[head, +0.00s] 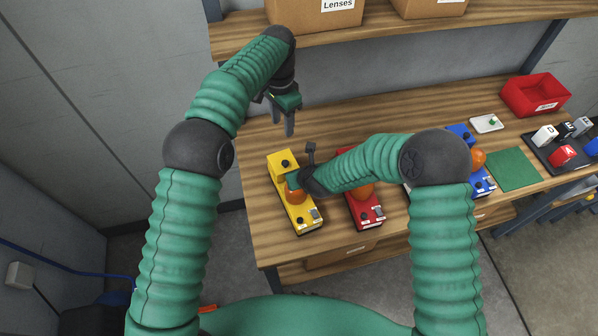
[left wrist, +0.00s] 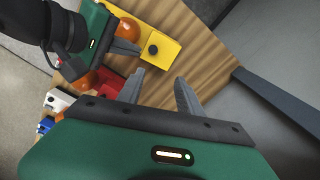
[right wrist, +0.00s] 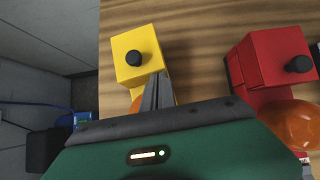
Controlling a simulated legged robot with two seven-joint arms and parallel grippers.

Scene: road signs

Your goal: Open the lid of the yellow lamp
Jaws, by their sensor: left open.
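The yellow lamp (head: 306,215) stands on the wooden table, with an orange dome and a yellow box end bearing a black knob. This box end also shows in the left wrist view (left wrist: 160,49) and the right wrist view (right wrist: 137,52). My right gripper (right wrist: 158,75) has its fingers together at the box's near edge, beside the orange dome, which it partly hides. I cannot tell whether the fingertips touch the box. My left gripper (head: 280,120) is open and empty above the table, behind the yellow lamp; its spread fingers show in the left wrist view (left wrist: 160,82).
A red lamp (head: 362,212) stands right of the yellow one, partly under my right arm. A blue lamp (head: 482,184) is further right. A red bin (head: 536,94), green mat (head: 512,170) and white tray (head: 487,123) lie at the right. A shelf (head: 400,32) with boxes hangs behind.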

